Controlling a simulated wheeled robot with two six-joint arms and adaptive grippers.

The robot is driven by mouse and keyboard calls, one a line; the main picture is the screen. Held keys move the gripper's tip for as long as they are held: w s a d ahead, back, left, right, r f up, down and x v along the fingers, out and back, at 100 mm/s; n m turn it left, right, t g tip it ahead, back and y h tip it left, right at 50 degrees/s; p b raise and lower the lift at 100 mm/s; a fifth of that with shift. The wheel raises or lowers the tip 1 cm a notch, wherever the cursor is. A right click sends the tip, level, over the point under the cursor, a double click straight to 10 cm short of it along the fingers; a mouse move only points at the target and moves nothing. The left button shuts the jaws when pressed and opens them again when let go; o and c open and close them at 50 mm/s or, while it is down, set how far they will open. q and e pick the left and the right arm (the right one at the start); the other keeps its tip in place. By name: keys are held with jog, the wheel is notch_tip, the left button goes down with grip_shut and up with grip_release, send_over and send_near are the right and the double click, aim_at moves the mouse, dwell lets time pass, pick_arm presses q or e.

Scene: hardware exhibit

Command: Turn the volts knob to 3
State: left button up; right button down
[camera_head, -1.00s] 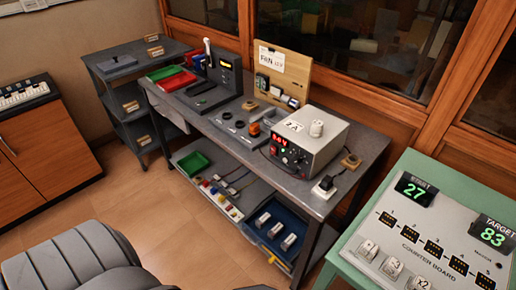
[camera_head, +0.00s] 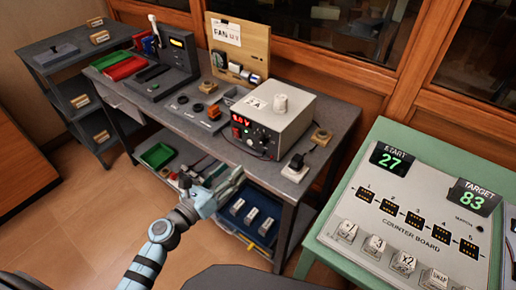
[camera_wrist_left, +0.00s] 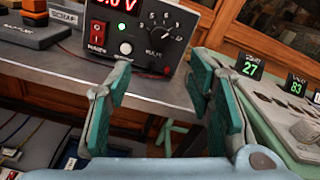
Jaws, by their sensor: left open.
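The power supply (camera_head: 275,125) is a grey box with a dark front panel on the metal workbench. Its black volts knob (camera_head: 262,141) is on the right part of that panel. In the left wrist view the volts knob (camera_wrist_left: 155,35) has white scale numbers around it; I cannot tell where its pointer stands. A red readout (camera_head: 241,121) ends in "0 V". My left gripper (camera_head: 235,183) is open and empty, in front of the bench and below the panel. In the wrist view the left gripper's fingers (camera_wrist_left: 160,80) are apart, short of the knob. My right gripper is not in view.
A black plug (camera_head: 297,161) sits at the bench's right end. The green table with the counter board (camera_head: 405,225) is close on the right. A lower shelf holds a blue tray (camera_head: 247,234).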

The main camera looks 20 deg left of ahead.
aim_at(259, 143)
pick_arm(q)
jog(key=x, duration=1.2)
jog(key=shift+w+d+b, duration=0.1)
jog(key=shift+w+b, duration=0.2)
jog(key=shift+b, duration=0.1)
jog(key=shift+w+d+r, duration=0.1)
jog(key=shift+w+d, duration=0.05)
jog(key=shift+w, duration=0.3)
jog(key=shift+c, duration=0.3)
grip_shut()
